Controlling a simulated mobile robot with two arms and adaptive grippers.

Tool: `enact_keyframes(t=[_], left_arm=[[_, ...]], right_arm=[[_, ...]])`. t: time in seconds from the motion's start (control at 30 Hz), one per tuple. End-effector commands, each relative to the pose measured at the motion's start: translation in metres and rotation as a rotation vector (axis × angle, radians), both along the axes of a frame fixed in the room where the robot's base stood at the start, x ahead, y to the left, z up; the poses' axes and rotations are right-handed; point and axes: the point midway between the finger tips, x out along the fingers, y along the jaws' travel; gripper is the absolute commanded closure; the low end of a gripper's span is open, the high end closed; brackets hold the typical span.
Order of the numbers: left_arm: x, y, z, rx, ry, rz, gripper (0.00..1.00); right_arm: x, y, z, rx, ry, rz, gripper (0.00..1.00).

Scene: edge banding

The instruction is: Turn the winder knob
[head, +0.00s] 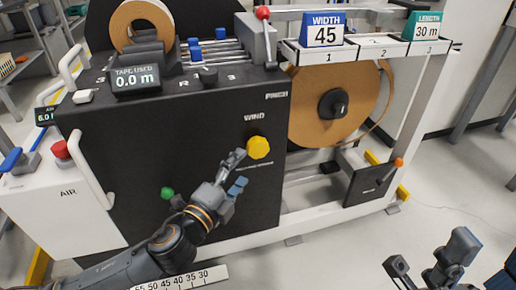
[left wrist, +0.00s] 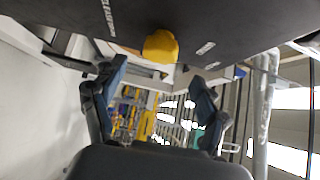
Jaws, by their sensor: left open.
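The winder knob (head: 258,147) is yellow and lobed, on the black machine front below the word WIND. My left gripper (head: 239,172) is open just below and left of the knob in the head view. In the left wrist view the knob (left wrist: 160,46) shows ahead, between and beyond the two open blue-grey fingers (left wrist: 154,95). No contact between fingers and knob is visible. My right gripper (head: 428,268) is at the lower right of the head view, away from the machine, with its fingers apart and nothing between them.
A large brown tape roll (head: 307,117) hangs right of the knob. A green knob (head: 168,193) and a white AIR panel (head: 60,205) with a red button (head: 61,149) are to the left. An orange-tipped lever (head: 398,162) stands at the right. Open floor (head: 450,190) lies beyond.

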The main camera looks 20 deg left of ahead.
Motion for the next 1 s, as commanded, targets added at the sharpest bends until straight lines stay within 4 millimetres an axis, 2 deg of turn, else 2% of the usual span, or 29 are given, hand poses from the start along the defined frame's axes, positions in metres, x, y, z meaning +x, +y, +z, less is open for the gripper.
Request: enact_keyframes(t=[0.3, 0.5, 0.7, 1.0], left_arm=[[0.051, -0.010, 0.000, 0.000, -0.002, 0.001, 0.26], [0.078, -0.015, 0.000, 0.001, -0.002, 0.001, 0.26], [0.089, -0.018, 0.000, -0.001, 0.001, 0.000, 0.26], [0.091, -0.018, 0.000, -0.001, 0.001, 0.000, 0.26]], right_arm=[[0.000, 0.000, -0.009, 0.000, 0.001, 0.000, 0.32], [0.000, 0.000, -0.013, 0.000, 0.001, 0.000, 0.32], [0.000, 0.000, -0.015, -0.001, 0.002, 0.000, 0.32], [0.000, 0.000, -0.015, -0.001, 0.002, 0.000, 0.32]])
